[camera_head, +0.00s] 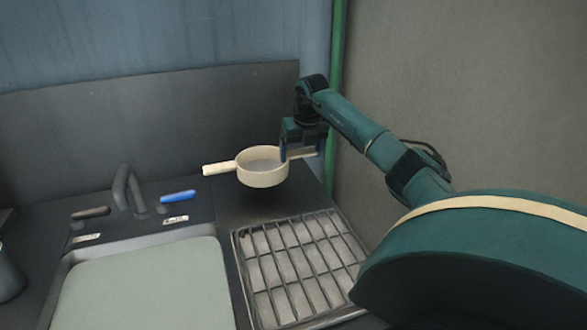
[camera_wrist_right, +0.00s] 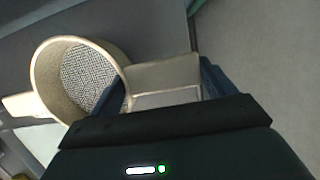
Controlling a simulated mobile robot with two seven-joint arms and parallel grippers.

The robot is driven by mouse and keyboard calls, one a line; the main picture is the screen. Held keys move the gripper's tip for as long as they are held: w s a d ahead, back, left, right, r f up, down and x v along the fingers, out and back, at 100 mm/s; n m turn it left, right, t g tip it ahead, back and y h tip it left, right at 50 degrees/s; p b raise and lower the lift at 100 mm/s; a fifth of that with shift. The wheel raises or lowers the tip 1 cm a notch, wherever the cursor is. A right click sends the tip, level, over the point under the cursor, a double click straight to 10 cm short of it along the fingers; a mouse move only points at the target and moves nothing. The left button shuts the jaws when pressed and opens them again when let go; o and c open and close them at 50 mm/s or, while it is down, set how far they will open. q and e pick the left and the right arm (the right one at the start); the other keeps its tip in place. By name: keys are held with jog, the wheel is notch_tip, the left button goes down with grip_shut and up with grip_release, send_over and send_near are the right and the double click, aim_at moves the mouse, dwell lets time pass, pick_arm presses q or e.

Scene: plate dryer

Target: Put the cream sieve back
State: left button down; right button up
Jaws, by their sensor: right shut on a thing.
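The cream sieve (camera_head: 262,176) is a round pan with a mesh bottom and a handle on each side. It hangs level above the dark counter, behind the drying rack. My right gripper (camera_head: 303,150) is shut on the handle on its right side. In the right wrist view the sieve (camera_wrist_right: 48,88) is at the left, and its handle lies between the two fingers of the gripper (camera_wrist_right: 165,88). The other handle points left, free. My left gripper is not in view.
A metal drying rack (camera_head: 333,236) with a grid stands on the counter below the sieve. A sink (camera_head: 66,262) with a pale basin is at the left, with a tap (camera_head: 122,190) and blue lever (camera_head: 178,196) behind. A green pole (camera_head: 337,90) and grey wall stand close to my right arm.

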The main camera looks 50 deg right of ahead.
jog(key=shift+f, duration=2.35)
jog(key=o, duration=1.1)
jog(key=v, duration=1.2)
jog(key=shift+a, duration=0.1)
